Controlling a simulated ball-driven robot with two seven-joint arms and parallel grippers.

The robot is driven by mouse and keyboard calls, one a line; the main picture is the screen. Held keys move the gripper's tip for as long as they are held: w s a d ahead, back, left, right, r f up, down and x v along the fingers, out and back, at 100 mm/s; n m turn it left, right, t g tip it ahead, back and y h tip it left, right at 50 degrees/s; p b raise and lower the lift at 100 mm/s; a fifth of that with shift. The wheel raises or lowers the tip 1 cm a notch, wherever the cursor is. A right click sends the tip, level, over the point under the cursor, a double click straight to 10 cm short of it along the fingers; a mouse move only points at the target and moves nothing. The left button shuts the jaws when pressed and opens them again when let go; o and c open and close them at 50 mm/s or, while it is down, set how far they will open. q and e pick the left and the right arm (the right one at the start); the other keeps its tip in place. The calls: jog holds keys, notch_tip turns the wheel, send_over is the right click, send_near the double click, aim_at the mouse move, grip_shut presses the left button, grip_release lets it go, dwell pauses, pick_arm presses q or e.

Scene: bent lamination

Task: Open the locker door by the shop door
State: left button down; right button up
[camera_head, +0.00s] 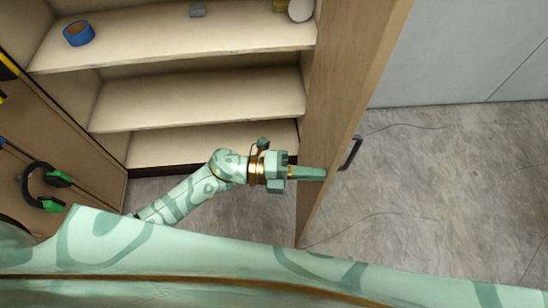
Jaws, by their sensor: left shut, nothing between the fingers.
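The locker door (345,90) is a tall wooden panel that stands open, out from the right side of the locker. Its black handle (350,153) is on the door's right-hand face. The locker's shelves (200,100) are exposed to the left of the door. My left gripper (322,174) is shut and empty, with its fingertips at the door's inner, left-hand face. They appear to touch it, but I cannot tell for certain. My right gripper is not in view.
A roll of blue tape (78,33) and a grey block (197,10) sit on the top shelf. A panel at the left holds a black clamp with green tips (52,178). Grey floor (440,200) is open to the right, with thin dark lines across it.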

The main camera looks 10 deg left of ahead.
pick_arm(q)
jog(key=w+d+n+t+b, duration=0.1)
jog(key=w+d+t, duration=0.1)
jog(key=d, duration=1.2)
jog(key=shift+w+d+n+t, duration=0.35)
jog(key=shift+d+n+t, duration=0.05)
jog(key=shift+a, duration=0.1)
